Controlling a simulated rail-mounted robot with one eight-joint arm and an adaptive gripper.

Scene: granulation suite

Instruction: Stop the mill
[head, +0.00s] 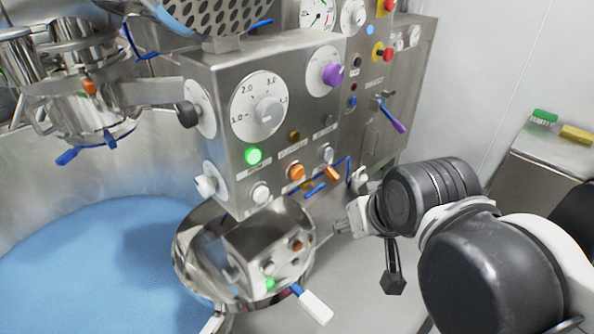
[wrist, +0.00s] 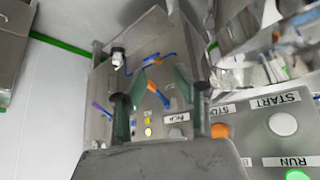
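The mill's control panel (head: 225,120) is a steel box with dials and buttons. Its green RUN lamp (head: 253,156) is lit, and shows in the wrist view (wrist: 298,174). The orange button (head: 297,172), labelled STOP in the wrist view (wrist: 220,131), sits right of the white START button (head: 260,192), which also shows in the wrist view (wrist: 283,124). My gripper (head: 342,226) is right of and below these buttons, apart from the panel. In the wrist view its fingers (wrist: 160,72) stand apart with nothing between them.
A shiny steel bowl (head: 190,250) with a blue-and-white handle stands below the panel. Blue and orange levers (head: 332,174) stick out near my gripper. A purple-handled lever (head: 394,118) is on the cabinet behind. A steel counter with brushes (head: 545,148) is at right.

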